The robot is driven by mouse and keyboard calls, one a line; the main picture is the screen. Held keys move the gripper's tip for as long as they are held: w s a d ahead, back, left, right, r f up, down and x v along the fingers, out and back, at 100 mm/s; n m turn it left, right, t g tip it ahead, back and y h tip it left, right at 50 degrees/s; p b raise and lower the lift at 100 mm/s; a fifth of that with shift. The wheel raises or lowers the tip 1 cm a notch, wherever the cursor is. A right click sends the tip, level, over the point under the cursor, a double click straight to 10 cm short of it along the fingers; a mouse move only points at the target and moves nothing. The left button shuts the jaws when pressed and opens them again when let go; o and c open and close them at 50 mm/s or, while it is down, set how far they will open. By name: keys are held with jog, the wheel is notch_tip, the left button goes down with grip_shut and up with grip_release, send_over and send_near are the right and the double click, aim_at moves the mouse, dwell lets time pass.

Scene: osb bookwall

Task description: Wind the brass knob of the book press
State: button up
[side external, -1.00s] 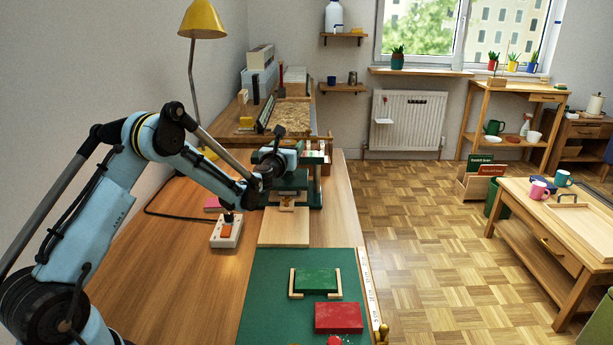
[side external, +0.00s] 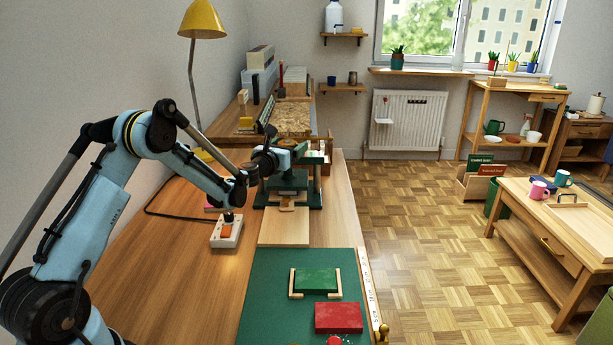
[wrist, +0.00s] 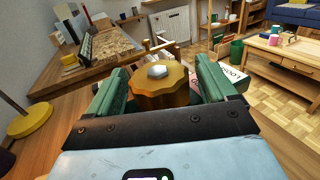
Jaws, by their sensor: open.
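The brass knob (wrist: 160,86) has a scalloped rim and a silver cap on top. In the wrist view it sits between the two green fingers of my gripper (wrist: 160,70), which are open on its left and right. I cannot tell whether either finger touches it. In the side view my gripper (side external: 272,158) is over the top of the green book press (side external: 315,190) and hides the knob there. The press stands at the far end of a light wooden board (side external: 285,228).
A white switch box (side external: 227,232) with an orange button lies left of the press. A green mat (side external: 262,300) nearer the camera holds a green book (side external: 316,281) and a red book (side external: 339,318). A yellow lamp (side external: 203,20) stands behind at left.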

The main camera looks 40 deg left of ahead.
jog(key=shift+s, duration=0.1)
jog(key=v, duration=1.2)
jog(key=w+d+n+g+y, duration=0.5)
jog(key=d+n+g+y, duration=0.15)
jog(key=y, duration=0.25)
jog(key=shift+n+g, duration=0.25)
jog(key=shift+n, duration=0.1)
jog(key=x, duration=1.2)
jog(key=shift+a+f, duration=0.1)
jog(key=shift+a, duration=0.25)
jog(key=c, duration=1)
jog(key=shift+o, duration=0.2)
jog(key=shift+s, duration=0.1)
